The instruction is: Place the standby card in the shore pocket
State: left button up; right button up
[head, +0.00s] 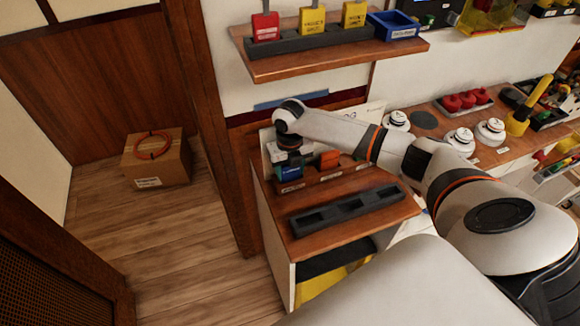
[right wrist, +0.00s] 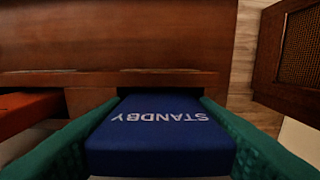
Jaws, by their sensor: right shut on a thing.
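The blue standby card (right wrist: 160,140) lies between the green fingers of my right gripper (right wrist: 158,104), its white lettering upside down in the right wrist view. In the head view my right gripper (head: 290,158) points down over the left end of a wooden rack on the small cabinet. The blue card (head: 291,172) shows below it there. The gripper is shut on the card. I cannot tell whether the card's far edge is inside a slot. A dark tray with empty pockets (head: 380,201) lies in front of the rack; I cannot read which pocket is shore. My left gripper is out of view.
An orange card (head: 329,160) stands in the rack just right of the blue card. A shelf (head: 290,68) above holds red and yellow tags and a blue bin (head: 393,25). A cardboard box (head: 157,160) sits on the floor at left. White knobs (head: 460,138) line the right counter.

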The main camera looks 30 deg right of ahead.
jog(key=shift+f, duration=0.1)
jog(key=o, duration=1)
jog(key=shift+c, duration=0.2)
notch_tip(320, 180, up, 8)
jog(key=shift+f+b, duration=0.15)
jog(key=shift+b, duration=0.7)
